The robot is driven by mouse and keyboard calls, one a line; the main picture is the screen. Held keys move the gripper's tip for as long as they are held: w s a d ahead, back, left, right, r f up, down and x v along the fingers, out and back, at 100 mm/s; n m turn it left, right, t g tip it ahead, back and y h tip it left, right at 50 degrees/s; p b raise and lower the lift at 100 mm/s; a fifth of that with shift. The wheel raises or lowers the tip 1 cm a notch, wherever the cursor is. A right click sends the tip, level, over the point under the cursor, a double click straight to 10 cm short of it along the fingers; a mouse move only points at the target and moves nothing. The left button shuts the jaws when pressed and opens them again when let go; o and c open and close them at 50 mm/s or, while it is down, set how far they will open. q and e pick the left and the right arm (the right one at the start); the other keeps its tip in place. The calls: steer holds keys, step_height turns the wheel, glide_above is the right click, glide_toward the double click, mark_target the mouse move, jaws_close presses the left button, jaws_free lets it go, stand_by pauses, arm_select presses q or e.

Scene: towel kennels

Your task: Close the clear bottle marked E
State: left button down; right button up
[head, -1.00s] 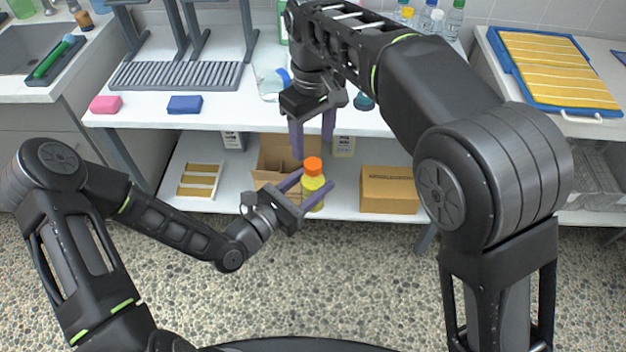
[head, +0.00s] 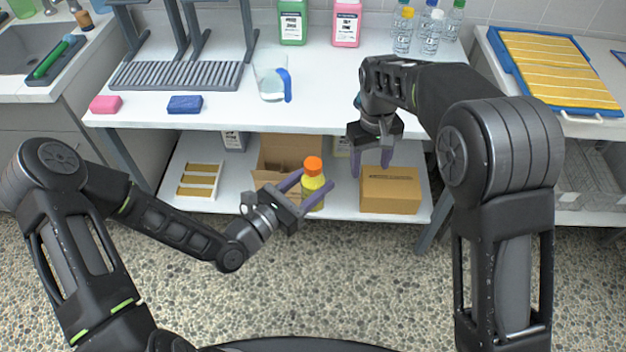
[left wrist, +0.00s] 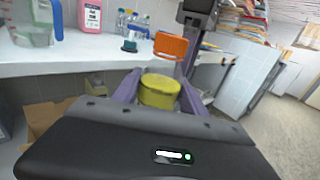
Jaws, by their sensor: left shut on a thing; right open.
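My right gripper (head: 371,165) is open and empty, in front of the table edge.
A clear jug (head: 270,78) with a blue handle, a green bottle (head: 293,22) and a pink bottle (head: 346,24) stand on the table (head: 330,85). A dark teal item is partly behind my right arm. Cardboard boxes, one closed (head: 390,192), sit on the lower shelf.

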steer(key=s+d+f+m+y, duration=0.15)
steer(key=s+f, duration=0.35)
steer(key=f, duration=0.5)
steer(key=s+d+f+m, duration=0.1)
steer(key=s+d+f, duration=0.3)
steer(key=f, duration=0.6)
steer(key=s+a+f+m+y, duration=0.1)
steer(key=s+a+f+m, duration=0.1)
steer(key=s, duration=0.7)
steer(key=s+a+f+m+y, duration=0.2)
steer(key=s+a+f, duration=0.1)
steer(key=s, duration=0.7)
steer(key=shift+a+t, duration=0.4)
steer(key=shift+a, duration=0.35)
arm_select(q)
steer(key=shift+w+r, duration=0.1)
